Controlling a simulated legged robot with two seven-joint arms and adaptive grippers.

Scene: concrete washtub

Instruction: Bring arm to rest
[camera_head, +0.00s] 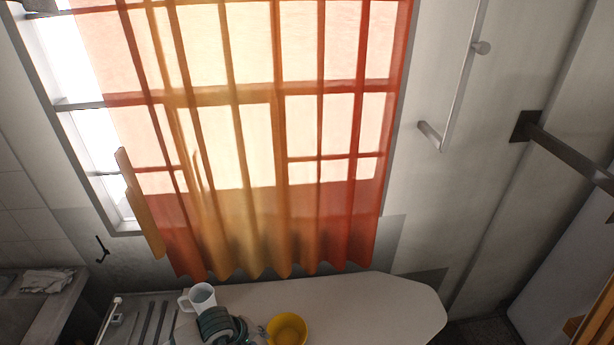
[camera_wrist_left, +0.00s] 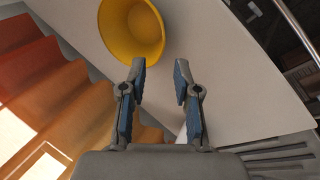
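My left gripper (camera_wrist_left: 159,66) is open in the left wrist view, with nothing between its two blue-padded fingers. It is over a pale worktop (camera_head: 370,310), with a yellow bowl (camera_wrist_left: 131,30) just beyond the fingertips. The bowl also shows in the head view (camera_head: 287,329), on the worktop near the bottom edge. A dark teal and grey rounded shape (camera_head: 218,325) sits left of the bowl; I cannot tell if it is part of my left arm. My right gripper is in neither view.
A white mug (camera_head: 199,298) stands on the worktop near a ridged draining area (camera_head: 152,322). An orange curtain (camera_head: 255,150) hangs over the window behind. The worktop's right end is clear. A metal rail (camera_head: 458,85) and a dark bracket (camera_head: 562,148) are on the right wall.

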